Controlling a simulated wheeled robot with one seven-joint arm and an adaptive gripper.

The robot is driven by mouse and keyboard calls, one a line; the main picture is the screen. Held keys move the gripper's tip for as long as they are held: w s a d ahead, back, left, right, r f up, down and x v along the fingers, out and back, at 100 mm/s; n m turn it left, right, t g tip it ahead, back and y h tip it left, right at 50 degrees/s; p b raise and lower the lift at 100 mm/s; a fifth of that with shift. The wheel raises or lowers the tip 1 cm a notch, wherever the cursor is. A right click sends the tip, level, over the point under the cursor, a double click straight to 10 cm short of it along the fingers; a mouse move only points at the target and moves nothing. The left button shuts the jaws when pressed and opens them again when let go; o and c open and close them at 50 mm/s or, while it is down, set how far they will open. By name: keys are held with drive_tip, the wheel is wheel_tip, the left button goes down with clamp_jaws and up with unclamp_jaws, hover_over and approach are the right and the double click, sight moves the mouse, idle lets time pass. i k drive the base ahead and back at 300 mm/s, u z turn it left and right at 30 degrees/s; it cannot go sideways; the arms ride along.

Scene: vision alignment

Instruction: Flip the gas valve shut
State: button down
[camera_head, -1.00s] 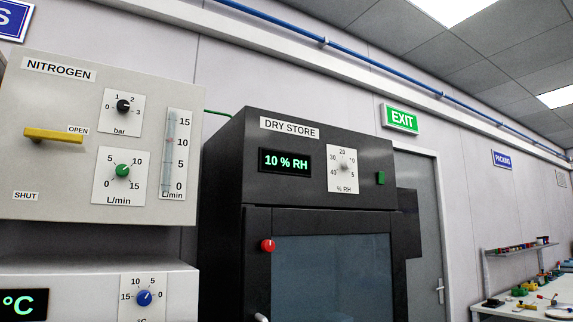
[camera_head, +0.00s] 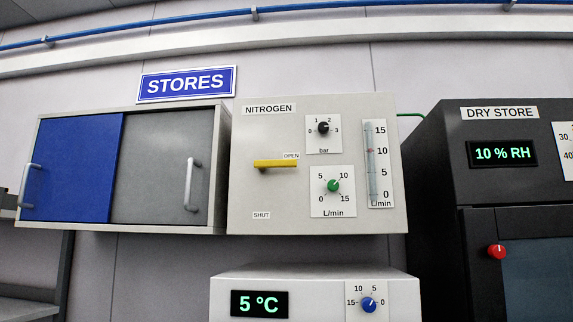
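The gas valve is a yellow lever handle (camera_head: 275,164) on the front of the grey NITROGEN panel (camera_head: 243,193). The lever lies horizontal, just below the OPEN label (camera_head: 291,156). The SHUT label (camera_head: 261,215) is lower on the panel, below the lever. To the right are a black bar knob (camera_head: 323,128), a green flow knob (camera_head: 333,186) and a flow tube (camera_head: 376,165) with a scale. My gripper is not in view.
A STORES cabinet (camera_head: 171,125) with blue and grey sliding doors hangs left of the panel. A white unit (camera_head: 235,283) reading 5 °C stands below. A black DRY STORE cabinet (camera_head: 436,183) is at right. Wall shows above the panel.

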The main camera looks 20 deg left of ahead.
sight(277, 166)
drive_tip(key=u, duration=2.25)
drive_tip(key=k, duration=1.1)
drive_tip(key=z, duration=1.15)
drive_tip(key=i, duration=0.5)
